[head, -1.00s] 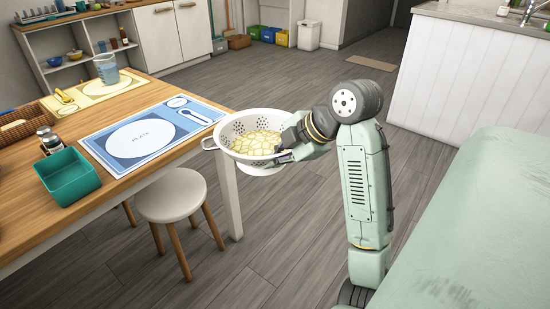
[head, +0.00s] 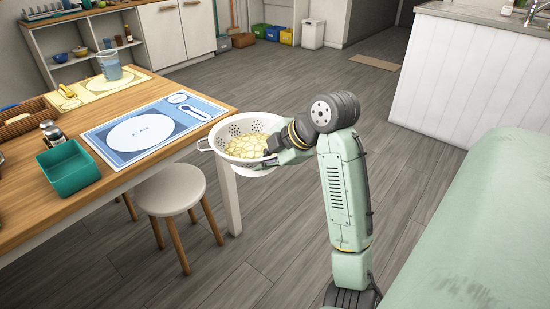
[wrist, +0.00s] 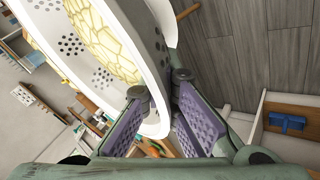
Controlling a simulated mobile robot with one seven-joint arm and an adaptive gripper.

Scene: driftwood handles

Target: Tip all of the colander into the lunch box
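The white colander (head: 222,140) holds pale yellow pieces (head: 248,145) and is roughly upright in the air just off the table's right edge. My gripper (head: 274,150) is shut on the colander's right side. In the wrist view the purple-padded fingers of my gripper (wrist: 165,98) pinch the colander's wall (wrist: 150,75), with the yellow pieces (wrist: 105,35) inside it. The teal open box (head: 68,168), which looks like the lunch box, stands on the table at the left, well apart from the colander. Its inside is only partly visible.
The wooden table (head: 130,185) carries a blue placemat (head: 180,130), a jug (head: 110,66), a small jar (head: 52,132) and a wicker basket (head: 25,120). A round stool (head: 170,190) stands at the table's right edge. Floor (head: 290,220) around my arm is clear.

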